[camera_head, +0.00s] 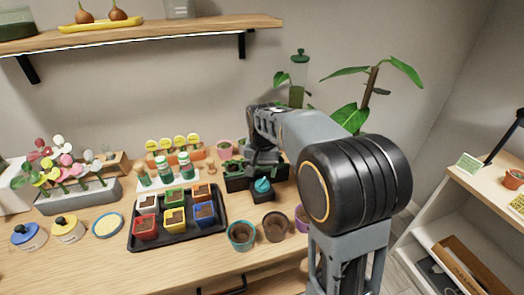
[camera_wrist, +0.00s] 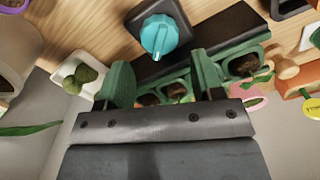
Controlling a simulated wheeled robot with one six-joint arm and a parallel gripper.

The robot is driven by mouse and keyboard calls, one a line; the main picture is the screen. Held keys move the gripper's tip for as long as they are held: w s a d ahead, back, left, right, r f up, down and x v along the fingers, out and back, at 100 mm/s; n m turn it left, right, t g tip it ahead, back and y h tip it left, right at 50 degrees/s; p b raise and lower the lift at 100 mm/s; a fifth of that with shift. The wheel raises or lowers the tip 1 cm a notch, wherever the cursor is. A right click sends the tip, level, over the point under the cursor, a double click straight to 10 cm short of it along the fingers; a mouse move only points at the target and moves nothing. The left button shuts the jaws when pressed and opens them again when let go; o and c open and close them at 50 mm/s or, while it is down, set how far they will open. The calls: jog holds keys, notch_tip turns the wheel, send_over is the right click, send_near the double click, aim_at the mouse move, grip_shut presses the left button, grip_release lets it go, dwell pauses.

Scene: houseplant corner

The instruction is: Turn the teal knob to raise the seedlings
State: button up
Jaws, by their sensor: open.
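The teal knob (camera_head: 262,186) sits on a small black base at the front right of a dark seedling tray (camera_head: 238,185). In the wrist view the knob (camera_wrist: 160,36) is upper centre, with a pale pointer line on its top. My gripper (camera_wrist: 160,62) is open, with its two fingers apart and nothing held between them. The knob lies just beyond the fingertips in that view, not visibly touched. Seedlings in green pots (camera_wrist: 178,92) show behind and between the fingers. In the head view my gripper (camera_head: 262,162) is over the tray and hides part of it.
A black tray (camera_head: 134,243) of coloured pots stands left of the knob. A teal pot (camera_head: 241,236) and a brown pot (camera_head: 274,227) stand in front. Small bottles (camera_head: 164,170) and yellow labels (camera_head: 179,141) are at the back left. A tall plant (camera_head: 350,117) is behind my arm.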

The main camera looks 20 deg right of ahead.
aim_at(262, 180)
notch_tip(262, 180, up, 8)
jog(key=shift+r+p, duration=0.2)
jog(key=shift+p, duration=0.1)
